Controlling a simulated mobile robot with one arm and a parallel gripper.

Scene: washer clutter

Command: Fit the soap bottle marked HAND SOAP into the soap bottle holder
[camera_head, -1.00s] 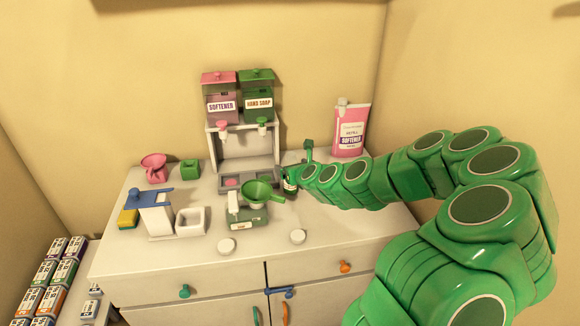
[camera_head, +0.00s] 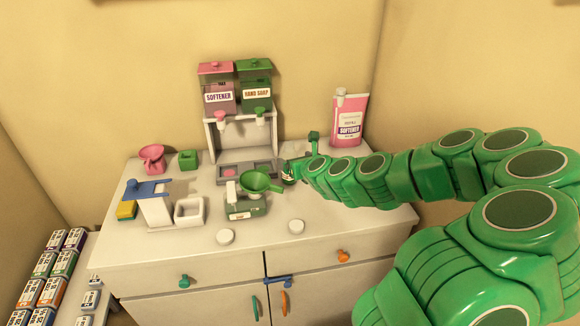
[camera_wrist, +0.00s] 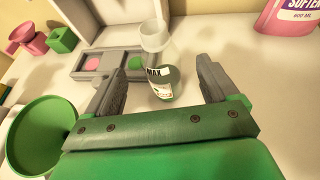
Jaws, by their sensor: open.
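In the head view the bottle (camera_head: 288,175) is mostly hidden by my gripper. A grey tray (camera_wrist: 104,73) with a pink and a green disc in its recesses lies just beyond the bottle; it also shows in the head view (camera_head: 262,166). A green dispenser marked HAND SOAP (camera_head: 254,92) is mounted above it.
A pink SOFTENER dispenser (camera_head: 216,97) is beside the green one. A pink refill pouch (camera_head: 349,122) stands behind right. A blue-topped stand (camera_head: 157,211) is farther left.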

